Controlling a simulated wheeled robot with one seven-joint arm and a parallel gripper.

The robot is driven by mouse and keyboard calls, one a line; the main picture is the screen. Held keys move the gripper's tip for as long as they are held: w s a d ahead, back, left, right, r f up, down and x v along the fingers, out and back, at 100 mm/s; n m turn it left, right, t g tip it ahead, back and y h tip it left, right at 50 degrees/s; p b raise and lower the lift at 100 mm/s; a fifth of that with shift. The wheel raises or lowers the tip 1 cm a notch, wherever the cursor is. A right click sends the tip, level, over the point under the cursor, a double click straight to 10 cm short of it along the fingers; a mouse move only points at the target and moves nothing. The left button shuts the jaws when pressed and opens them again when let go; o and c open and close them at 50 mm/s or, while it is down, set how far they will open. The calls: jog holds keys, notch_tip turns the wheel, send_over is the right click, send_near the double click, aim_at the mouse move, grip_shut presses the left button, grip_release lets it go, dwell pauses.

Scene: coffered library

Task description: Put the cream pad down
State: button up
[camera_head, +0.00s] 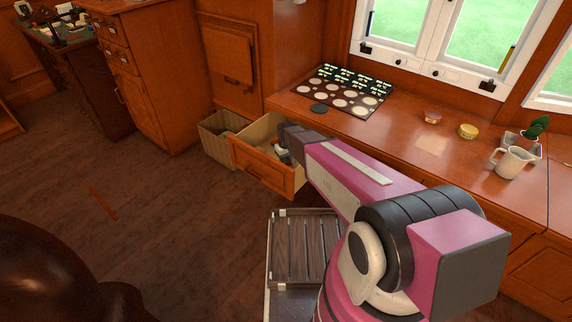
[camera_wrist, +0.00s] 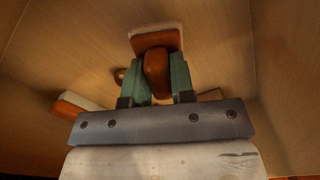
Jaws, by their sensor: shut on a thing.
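My gripper (camera_wrist: 160,72) has green fingers, shut on the brown handle of the cream pad (camera_wrist: 155,29) in the wrist view. The pad has a cream edge and an orange-brown back, just beyond the fingertips. In the head view my gripper (camera_head: 283,153) reaches down into the open wooden drawer (camera_head: 264,173). The pad cannot be made out clearly there. The drawer's pale wooden inside (camera_wrist: 215,35) surrounds the gripper in the wrist view. I cannot tell whether the pad touches the drawer's bottom.
Another orange-brown and cream thing (camera_wrist: 75,103) lies in the drawer, left of my gripper, partly hidden. A wicker basket (camera_head: 217,143) stands left of the drawer. The counter above holds a dark panel with pale discs (camera_head: 350,98), small tubs (camera_head: 468,131) and a white jug (camera_head: 511,163).

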jog(key=shift+f, duration=1.5)
jog(key=shift+f, duration=0.1)
jog(key=o, duration=0.8)
notch_tip(320, 180, up, 12)
jog(key=s+d+r+m, duration=0.2)
jog(key=s+d+r, duration=0.1)
jog(key=s+d, duration=0.3)
jog(key=s+d+r+m, duration=0.2)
jog(key=s+d+r, duration=0.2)
jog(key=s+d, duration=0.2)
jog(key=s+d+r+m, duration=0.2)
jog(key=s+d+r, duration=0.1)
jog(key=s+d, duration=0.3)
jog(key=shift+s+d+r, duration=0.15)
jog(key=shift+s+d, duration=0.1)
jog(key=shift+d, duration=0.25)
